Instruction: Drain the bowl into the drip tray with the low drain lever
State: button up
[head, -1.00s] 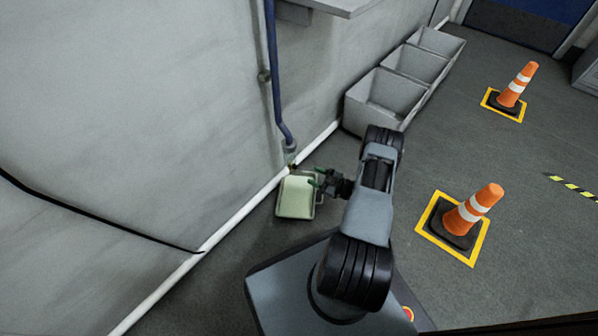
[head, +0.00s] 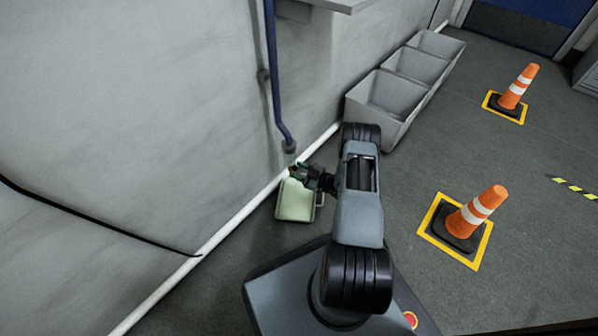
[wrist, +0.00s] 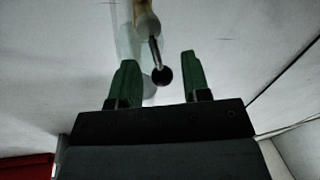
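The pale green drip tray (head: 296,203) sits on the floor against the wall, below the lower end of the blue drain pipe (head: 273,80). My gripper (head: 300,170) is low by the wall, above the far side of the tray and close to the pipe's end. In the wrist view my gripper (wrist: 160,78) has its two green fingers apart. The drain lever (wrist: 155,52), a thin metal rod with a dark ball knob (wrist: 162,76), reaches between the fingers, with a visible gap on each side. The bowl is not in view.
Grey open bins (head: 388,100) stand along the wall beyond my arm. A black cable (head: 100,226) hangs along the wall at the left.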

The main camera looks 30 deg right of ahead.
jog(key=c, duration=0.7)
jog(key=shift+d+m, duration=0.15)
jog(key=shift+m, duration=0.35)
jog(key=shift+c, duration=0.3)
jog(key=o, duration=0.9)
jog(key=p+v, duration=0.3)
jog(key=v, duration=1)
jog(key=shift+s+d+f+p, duration=0.1)
jog(key=shift+s+d+p, duration=0.2)
jog(key=shift+p, duration=0.1)
jog(key=shift+a, duration=0.1)
